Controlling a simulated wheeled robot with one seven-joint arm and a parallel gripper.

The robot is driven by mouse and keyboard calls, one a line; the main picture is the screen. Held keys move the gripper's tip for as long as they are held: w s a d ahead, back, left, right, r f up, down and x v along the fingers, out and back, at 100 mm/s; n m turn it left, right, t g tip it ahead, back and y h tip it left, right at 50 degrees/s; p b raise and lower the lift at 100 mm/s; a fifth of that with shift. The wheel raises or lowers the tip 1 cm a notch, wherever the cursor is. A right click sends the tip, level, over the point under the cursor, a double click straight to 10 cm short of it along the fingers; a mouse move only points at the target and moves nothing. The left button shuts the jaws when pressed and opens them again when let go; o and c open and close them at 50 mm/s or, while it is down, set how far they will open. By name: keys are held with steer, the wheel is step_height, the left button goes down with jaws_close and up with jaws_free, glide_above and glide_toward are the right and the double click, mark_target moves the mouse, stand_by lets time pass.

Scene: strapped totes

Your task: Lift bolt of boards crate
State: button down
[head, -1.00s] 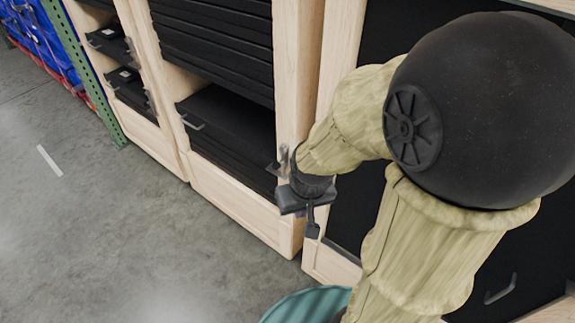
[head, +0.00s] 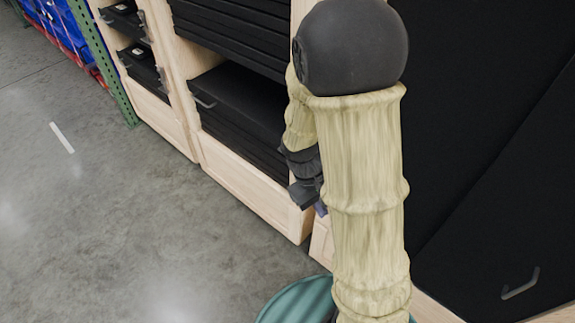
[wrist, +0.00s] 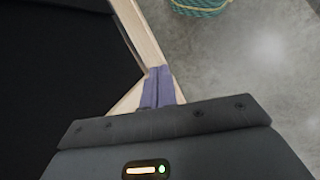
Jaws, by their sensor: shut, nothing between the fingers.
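Pale wooden crates hold stacked black boards. The middle crate (head: 243,183) has a bare wooden front, and the tips of my gripper (head: 320,208) are near its right lower corner, partly hidden by my arm. In the wrist view, my gripper's purple fingers (wrist: 157,88) are together and empty. They are in front of a wooden frame edge (wrist: 137,32) beside a dark panel (wrist: 50,75). I cannot tell whether they touch the wood. I cannot make out a bolt in either current view; my arm hides the upper right post of the middle crate.
A metal handle (head: 203,100) sticks out from the middle crate's boards. Another handle (head: 520,285) is on the large dark panel at right. A green rack post (head: 103,65) and blue goods (head: 55,22) stand at far left.

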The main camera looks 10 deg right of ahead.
steer(key=w+d+f+n+g+h+b, duration=0.1)
steer(key=w+d+f+n+h+b, duration=0.35)
steer(key=f+h, duration=0.25)
steer(key=w+d+f+n+h+b, duration=0.3)
steer(key=w+f+n+h+b, duration=0.15)
steer(key=f+h, duration=0.2)
steer(key=w+a+f+n+t+h+b, duration=0.1)
steer(key=w+a+f+n+t, duration=0.3)
steer(key=t, duration=0.7)
steer(key=w+a+f+n+t+b, duration=0.4)
steer(key=w+a+n+t, duration=0.4)
steer(key=a+n+t, duration=0.2)
steer(key=n+t, duration=0.2)
steer(key=n, duration=0.1)
steer(key=shift+f+n+h+b, duration=0.3)
steer(key=shift+h, duration=0.05)
steer(key=shift+r, duration=0.1)
